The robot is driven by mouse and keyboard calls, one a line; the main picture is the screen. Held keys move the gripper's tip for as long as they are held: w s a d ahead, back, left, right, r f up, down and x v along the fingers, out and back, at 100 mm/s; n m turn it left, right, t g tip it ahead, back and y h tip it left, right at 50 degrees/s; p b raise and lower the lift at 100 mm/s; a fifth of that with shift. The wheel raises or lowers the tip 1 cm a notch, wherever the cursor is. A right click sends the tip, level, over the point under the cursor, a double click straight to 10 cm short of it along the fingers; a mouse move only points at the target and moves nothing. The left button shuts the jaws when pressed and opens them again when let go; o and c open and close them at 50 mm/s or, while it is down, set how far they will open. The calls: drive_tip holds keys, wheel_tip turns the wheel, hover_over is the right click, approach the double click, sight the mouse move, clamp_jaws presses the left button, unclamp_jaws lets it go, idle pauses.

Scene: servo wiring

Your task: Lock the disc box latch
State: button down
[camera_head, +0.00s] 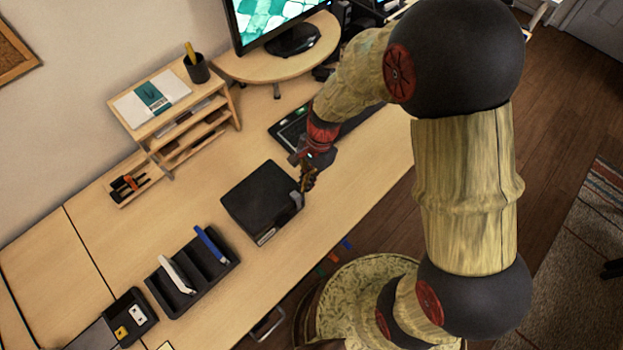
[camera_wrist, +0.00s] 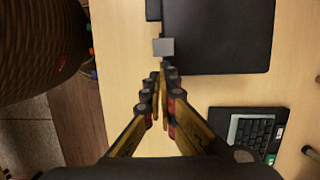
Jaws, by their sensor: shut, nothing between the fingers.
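The disc box (camera_head: 258,196) is a black, flat, square box on the wooden desk, with its lid looking closed in the head view. It also fills the top of the wrist view (camera_wrist: 222,35). A small grey latch (camera_wrist: 163,47) sits at the box's edge in the wrist view. My gripper (camera_head: 306,183) is at the right corner of the box in the head view. In the wrist view my gripper (camera_wrist: 161,76) is shut and empty, its fingertips just below the latch. I cannot tell whether they touch it.
A black tray (camera_head: 190,271) with a white and a blue tool stands left of the box. A wooden shelf (camera_head: 185,115) stands behind. A keyboard-like device (camera_wrist: 245,132) lies beside my gripper in the wrist view. The desk in front of the box is narrow.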

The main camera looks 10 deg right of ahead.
drive_tip(key=shift+s+a+p, duration=0.35)
drive_tip(key=shift+s+a, duration=0.1)
drive_tip(key=shift+a, duration=0.2)
drive_tip(key=shift+s+a+p, duration=0.3)
drive_tip(key=shift+s+a, duration=0.1)
drive_tip(key=shift+a, duration=0.2)
drive_tip(key=shift+d, duration=0.1)
drive_tip(key=p, duration=0.3)
approach(299, 194)
drive_tip(key=w+d, duration=0.1)
drive_tip(key=d+r, duration=0.1)
drive_tip(key=w+d, duration=0.1)
drive_tip(key=d, duration=0.1)
drive_tip(key=shift+w+r, duration=0.2)
drive_tip(key=shift+w, duration=0.1)
